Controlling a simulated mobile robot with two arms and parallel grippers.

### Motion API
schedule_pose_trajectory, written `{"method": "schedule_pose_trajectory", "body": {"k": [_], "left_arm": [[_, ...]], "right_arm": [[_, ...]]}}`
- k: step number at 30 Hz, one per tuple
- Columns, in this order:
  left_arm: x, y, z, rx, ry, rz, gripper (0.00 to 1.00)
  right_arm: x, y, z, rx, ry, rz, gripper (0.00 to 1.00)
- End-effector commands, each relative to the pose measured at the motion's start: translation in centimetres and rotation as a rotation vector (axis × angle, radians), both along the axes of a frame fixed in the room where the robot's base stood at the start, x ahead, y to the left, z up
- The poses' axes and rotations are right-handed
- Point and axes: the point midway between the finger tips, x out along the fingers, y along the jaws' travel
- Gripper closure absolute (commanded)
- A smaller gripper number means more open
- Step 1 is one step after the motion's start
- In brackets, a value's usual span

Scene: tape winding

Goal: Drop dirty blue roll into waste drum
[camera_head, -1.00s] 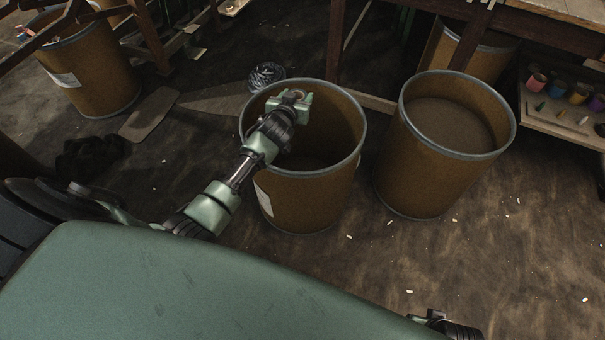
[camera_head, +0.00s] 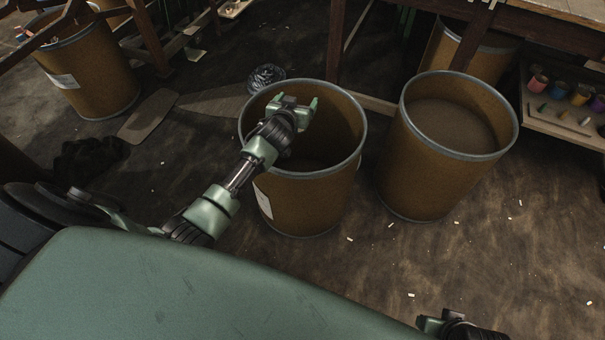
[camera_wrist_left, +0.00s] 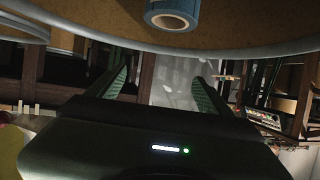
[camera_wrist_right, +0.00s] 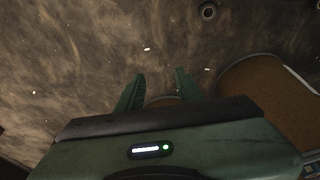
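My left gripper (camera_head: 296,102) is over the mouth of the middle brown drum (camera_head: 308,200), with its fingers spread and nothing between them. The fingers also show apart in the left wrist view (camera_wrist_left: 160,85). A blue roll (camera_wrist_left: 172,16) with a pale core is at the top of that view, clear of the fingers, against brown drum surface just past a grey rim. I cannot tell whether it is falling or resting. The roll does not show in the head view. My right gripper (camera_wrist_right: 160,88) has its fingers apart and empty, above the floor.
A second drum (camera_head: 420,180) stands close on the right, filled with a brown surface. Another drum (camera_head: 95,85) is at the far left. A shelf of coloured pots (camera_head: 560,88) is at right. Front-right floor is mostly open.

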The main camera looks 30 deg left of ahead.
Motion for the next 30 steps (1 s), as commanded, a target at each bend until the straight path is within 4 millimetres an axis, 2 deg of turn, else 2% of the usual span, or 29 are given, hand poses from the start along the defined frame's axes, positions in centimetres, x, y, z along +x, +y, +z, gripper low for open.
{"method": "schedule_pose_trajectory", "body": {"k": [11,21,24,30], "left_arm": [[-0.4,-0.1,0.1,0.000,0.002,0.000,0.20],[-4.7,-1.1,2.1,-0.001,0.001,-0.001,0.20],[-5.9,-1.4,2.5,-0.003,0.001,0.000,0.20],[-7.0,-1.6,3.0,0.000,0.000,0.000,0.20]], "right_arm": [[0.1,0.0,0.1,0.001,-0.005,0.000,0.64],[-0.1,0.2,-5.3,-0.001,0.030,0.006,0.64],[-0.3,0.1,-6.6,-0.001,0.037,0.007,0.64],[-0.5,0.1,-7.9,-0.001,0.042,0.008,0.64]]}}
